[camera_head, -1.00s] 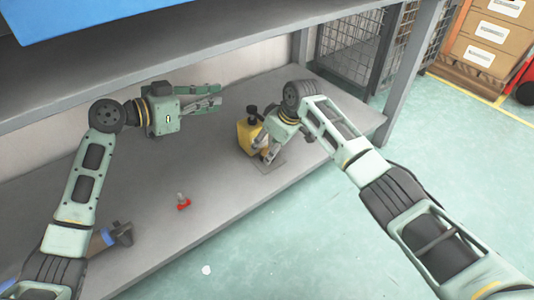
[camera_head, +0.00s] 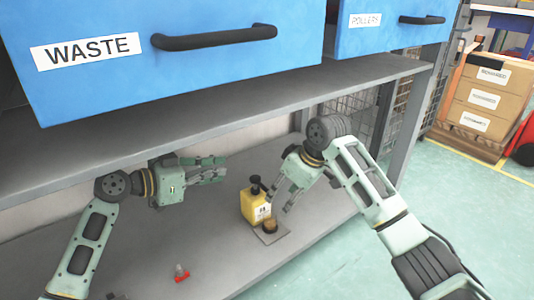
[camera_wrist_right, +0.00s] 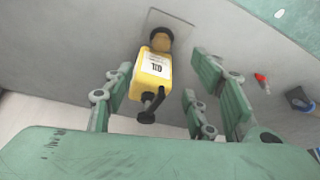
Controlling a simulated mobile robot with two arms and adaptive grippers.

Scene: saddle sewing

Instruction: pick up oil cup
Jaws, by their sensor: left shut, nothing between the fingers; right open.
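A yellow container (camera_head: 255,207) with a black top stands upright on the lower grey shelf. In the right wrist view its label reads OIL (camera_wrist_right: 153,68). A small round brown cup-like piece (camera_head: 270,226) is right in front of it on a thin grey plate (camera_head: 281,233). My right gripper (camera_head: 277,205) is open, just right of the container in the head view. The right wrist view shows the container between its spread fingers; I cannot tell whether they touch. My left gripper (camera_head: 224,169) is shut and empty, left of the container.
Blue drawers, one marked WASTE (camera_head: 180,60), hang above an upper grey shelf (camera_head: 230,105). A grey post (camera_head: 405,115) stands to the right. Boxes (camera_head: 485,95) stand beyond.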

